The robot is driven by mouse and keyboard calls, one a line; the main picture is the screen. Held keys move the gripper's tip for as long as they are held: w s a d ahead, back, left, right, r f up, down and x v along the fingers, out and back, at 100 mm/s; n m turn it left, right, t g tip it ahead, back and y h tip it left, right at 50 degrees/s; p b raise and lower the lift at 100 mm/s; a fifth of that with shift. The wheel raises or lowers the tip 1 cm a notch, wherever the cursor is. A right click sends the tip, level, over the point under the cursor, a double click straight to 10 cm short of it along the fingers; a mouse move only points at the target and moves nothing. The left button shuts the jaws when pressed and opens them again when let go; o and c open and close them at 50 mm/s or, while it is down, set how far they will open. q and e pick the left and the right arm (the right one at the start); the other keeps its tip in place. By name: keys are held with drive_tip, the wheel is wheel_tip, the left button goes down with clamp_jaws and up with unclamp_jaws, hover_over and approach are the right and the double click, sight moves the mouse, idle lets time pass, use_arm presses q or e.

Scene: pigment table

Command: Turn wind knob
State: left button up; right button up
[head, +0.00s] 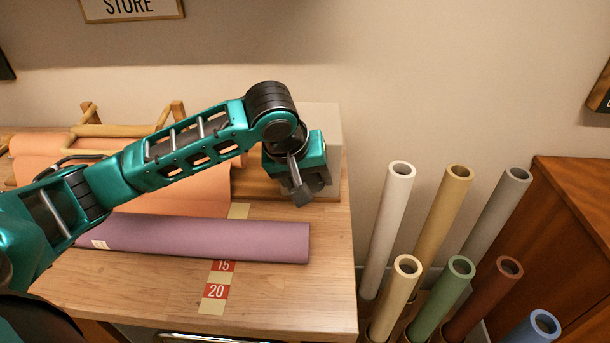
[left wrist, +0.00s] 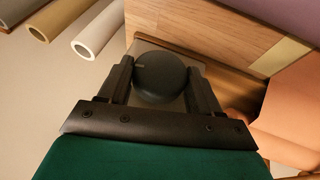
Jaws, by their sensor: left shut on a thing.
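The wind knob (left wrist: 160,77) is a dark round knob with a small pale mark on its rim, in the left wrist view. It sits on a pale box (head: 326,125) at the table's back right corner. My left gripper (head: 303,190) reaches over the table to this box and hides the knob in the head view. In the left wrist view its fingers (left wrist: 161,84) are shut on the knob from both sides. My right gripper is in neither view.
Peach paper (head: 190,190) lies on the wooden table (head: 300,300), with a purple roll (head: 210,240) in front. Red number labels (head: 216,291) mark the table. Several coloured tubes (head: 390,215) stand right of the table, beside a brown cabinet (head: 575,210).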

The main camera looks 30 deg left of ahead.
use_arm(q)
drive_tip(key=y, duration=0.1)
drive_tip(key=g+y, duration=0.1)
drive_tip(key=m+y, duration=0.1)
drive_tip(key=shift+w+d+r+g+y, duration=0.1)
drive_tip(key=shift+w+d+g+y, duration=0.1)
drive_tip(key=shift+d+g+y, duration=0.15)
drive_tip(key=y, duration=0.2)
drive_tip(key=g+y, duration=0.1)
drive_tip(key=y, duration=0.1)
drive_tip(key=shift+w+d+m+g, duration=0.15)
drive_tip(key=shift+m+g, duration=0.1)
drive_tip(key=shift+m, duration=0.15)
drive_tip(key=y, duration=0.1)
drive_tip(key=g+y, duration=0.1)
drive_tip(key=m+y, duration=0.1)
drive_tip(key=y, duration=0.1)
drive_tip(key=shift+d+f+g, duration=0.2)
drive_tip(key=shift+f+g, duration=0.05)
drive_tip(key=shift+g, duration=0.05)
drive_tip(key=y, duration=0.1)
drive_tip(key=m+g+y, duration=0.1)
drive_tip(key=y, duration=0.1)
drive_tip(key=shift+d+f+y, duration=0.1)
drive_tip(key=shift+f+y, duration=0.15)
drive_tip(key=shift+f, duration=0.05)
drive_tip(key=o, duration=1)
